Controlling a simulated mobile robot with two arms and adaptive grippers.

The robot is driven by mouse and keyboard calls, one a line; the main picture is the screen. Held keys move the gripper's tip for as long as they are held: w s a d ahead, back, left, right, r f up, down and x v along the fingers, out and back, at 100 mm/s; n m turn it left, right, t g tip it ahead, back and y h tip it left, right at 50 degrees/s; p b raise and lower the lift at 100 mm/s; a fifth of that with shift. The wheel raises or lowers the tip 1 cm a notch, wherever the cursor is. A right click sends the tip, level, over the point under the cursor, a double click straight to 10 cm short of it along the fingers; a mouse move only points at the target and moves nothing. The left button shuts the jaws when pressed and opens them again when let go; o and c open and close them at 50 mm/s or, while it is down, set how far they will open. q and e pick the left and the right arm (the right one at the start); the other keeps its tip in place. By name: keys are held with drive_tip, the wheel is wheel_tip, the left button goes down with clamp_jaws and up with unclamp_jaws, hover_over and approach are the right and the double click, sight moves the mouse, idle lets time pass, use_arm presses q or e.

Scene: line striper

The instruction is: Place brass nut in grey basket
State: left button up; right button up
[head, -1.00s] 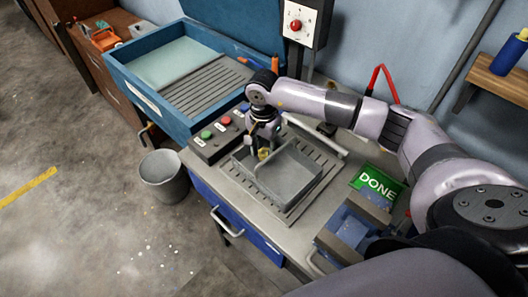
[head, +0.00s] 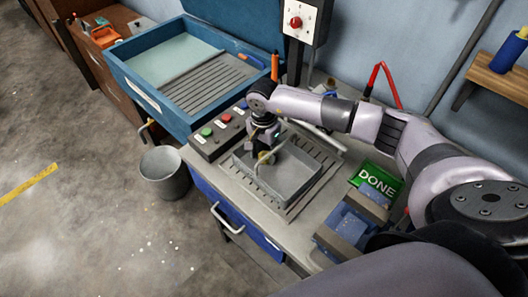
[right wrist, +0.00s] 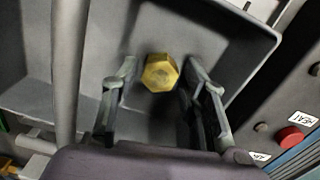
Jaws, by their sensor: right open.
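The brass nut (right wrist: 160,73) shows in the right wrist view inside the grey basket (right wrist: 215,22), near one of its corners. It lies between the spread fingers of my right gripper (right wrist: 163,95), with a gap on each side. In the head view the nut (head: 264,157) is a small yellow spot at the left corner of the basket (head: 299,181), just below my right gripper (head: 262,150). The gripper is open, its fingers reaching into the basket. My left gripper is not in view.
The basket stands on a slotted plate on the grey bench. A button box (head: 217,132) is close to its left. A green DONE sign (head: 377,180) and a blue vise (head: 352,222) are to the right. A bin (head: 163,173) stands on the floor.

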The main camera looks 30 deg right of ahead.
sight(264, 155)
drive_tip(key=shift+r, duration=0.1)
wheel_tip(264, 155, up, 12)
drive_tip(key=b, duration=0.4)
drive_tip(key=shift+a, duration=0.1)
